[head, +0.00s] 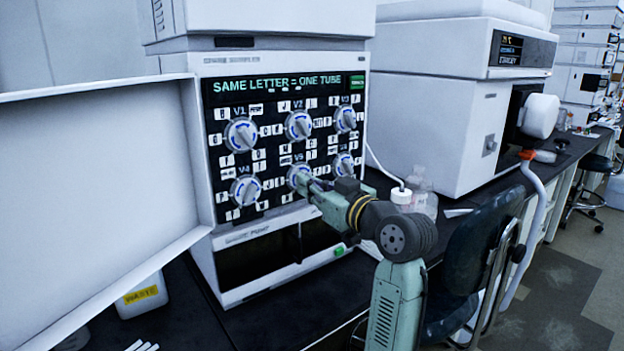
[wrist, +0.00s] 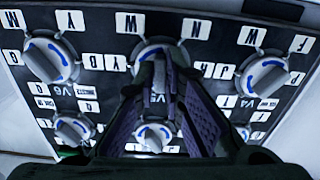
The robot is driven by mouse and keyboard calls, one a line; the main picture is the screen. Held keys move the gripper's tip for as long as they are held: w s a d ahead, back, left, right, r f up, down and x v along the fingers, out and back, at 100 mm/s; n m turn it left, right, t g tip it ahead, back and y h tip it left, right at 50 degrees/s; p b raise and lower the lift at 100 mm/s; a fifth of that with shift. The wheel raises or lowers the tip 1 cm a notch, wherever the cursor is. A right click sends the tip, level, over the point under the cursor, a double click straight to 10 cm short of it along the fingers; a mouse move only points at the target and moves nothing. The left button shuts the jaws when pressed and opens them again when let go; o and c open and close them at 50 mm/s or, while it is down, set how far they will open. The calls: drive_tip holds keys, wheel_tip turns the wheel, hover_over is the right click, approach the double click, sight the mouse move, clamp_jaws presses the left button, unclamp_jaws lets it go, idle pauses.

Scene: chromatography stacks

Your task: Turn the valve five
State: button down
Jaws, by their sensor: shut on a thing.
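Valve five, V5 (head: 297,174), is a round white knob with blue arc marks in the lower middle of a black panel (head: 262,215). It also shows at the top middle of the wrist view (wrist: 152,45), where the panel appears upside down. My gripper (head: 309,186) reaches the knob from the front right, and its dark fingers (wrist: 160,75) are shut on it. The fingers hide part of the knob and the letters around it. The sign above the knobs reads "SAME LETTER = ONE TUBE".
V4 (head: 245,190) and V6 (head: 342,165) flank V5, with V1 (head: 240,134), V2 (head: 298,125) and V3 (head: 346,119) above. An open white door (head: 90,180) stands at left. A bottle (head: 401,196) and a chair (head: 478,250) are at right.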

drive_tip(key=shift+s+a+m+p, duration=0.1)
drive_tip(key=shift+m+p, duration=1.95)
drive_tip(key=shift+m, duration=1.45)
drive_tip(key=c, duration=1.7)
unclamp_jaws()
drive_tip(key=v, duration=1.2)
